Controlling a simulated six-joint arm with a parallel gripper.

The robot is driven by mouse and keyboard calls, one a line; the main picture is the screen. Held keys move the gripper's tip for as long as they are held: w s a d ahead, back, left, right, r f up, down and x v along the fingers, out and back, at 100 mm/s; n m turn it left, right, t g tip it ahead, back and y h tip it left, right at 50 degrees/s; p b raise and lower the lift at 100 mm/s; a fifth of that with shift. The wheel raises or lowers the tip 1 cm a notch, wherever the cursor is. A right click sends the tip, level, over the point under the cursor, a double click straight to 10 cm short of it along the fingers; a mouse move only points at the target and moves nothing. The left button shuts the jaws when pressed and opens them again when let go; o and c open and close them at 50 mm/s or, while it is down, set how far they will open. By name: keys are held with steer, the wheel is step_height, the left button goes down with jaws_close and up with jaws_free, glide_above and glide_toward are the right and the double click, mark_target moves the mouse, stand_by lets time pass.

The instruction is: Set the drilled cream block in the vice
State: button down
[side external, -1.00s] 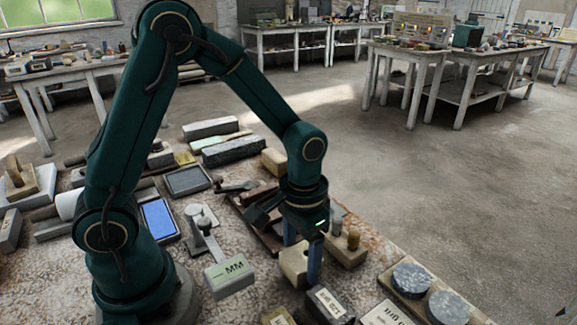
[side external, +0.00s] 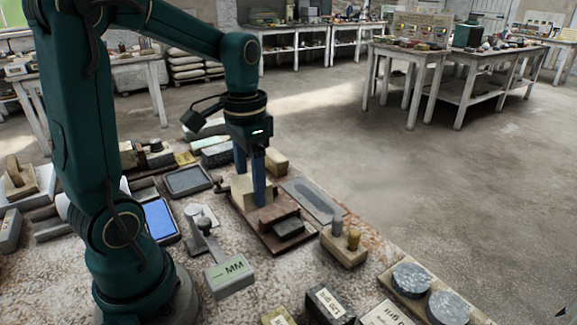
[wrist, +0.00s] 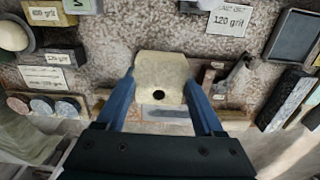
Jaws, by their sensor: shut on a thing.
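The drilled cream block (side external: 239,187) is between the two blue fingers of my gripper (side external: 250,190), which is shut on it. In the wrist view the block (wrist: 160,72) shows a dark round hole in its face, with a finger on either side. The brown vice (side external: 271,241) lies on the bench, and the block is over or in its far left part. I cannot tell whether the block touches the vice bed.
A wooden holder with pegs (side external: 344,247) stands close to the vice's right. A flat grey plate (side external: 313,200) lies behind the vice. Bare bench shows in front.

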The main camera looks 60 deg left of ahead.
steer(key=w+a, duration=0.6)
steer(key=shift+w, duration=0.25)
steer(key=shift+f, duration=2.8)
steer(key=shift+f, duration=1.15)
jaws_free()
steer(key=shift+r, duration=0.1)
